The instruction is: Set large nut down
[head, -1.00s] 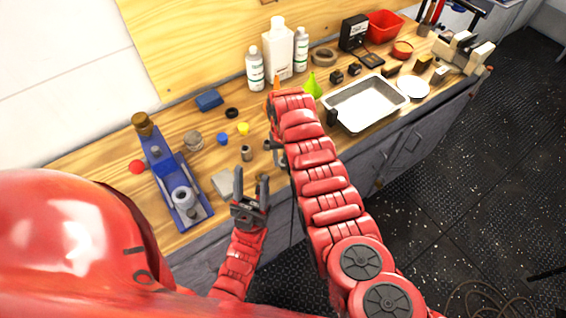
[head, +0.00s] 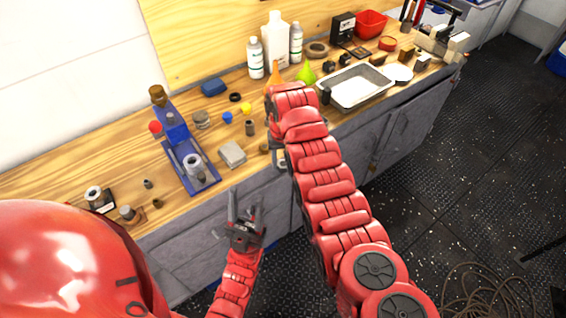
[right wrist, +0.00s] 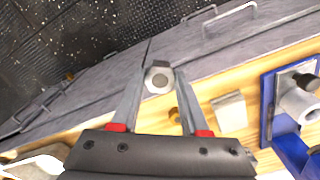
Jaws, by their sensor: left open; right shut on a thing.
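The large nut (right wrist: 158,78), a grey metal nut with a dark hole, sits between my right fingertips in the right wrist view. My right gripper (right wrist: 160,84) is shut on it. Behind the nut are the grey cabinet fronts, just off the bench edge in that picture. In the head view my right arm (head: 325,170) reaches over the bench edge and mostly hides its own gripper; I cannot make out the nut there. My left gripper (head: 246,212) is open and empty, in front of the cabinets.
The wooden bench top (head: 100,160) holds a blue press (head: 188,158), a grey block (head: 232,153), a metal tray (head: 372,98), bottles (head: 276,45) and several small parts. A dark block with a ring (head: 97,198) stands at the left. Bare wood shows left of the press.

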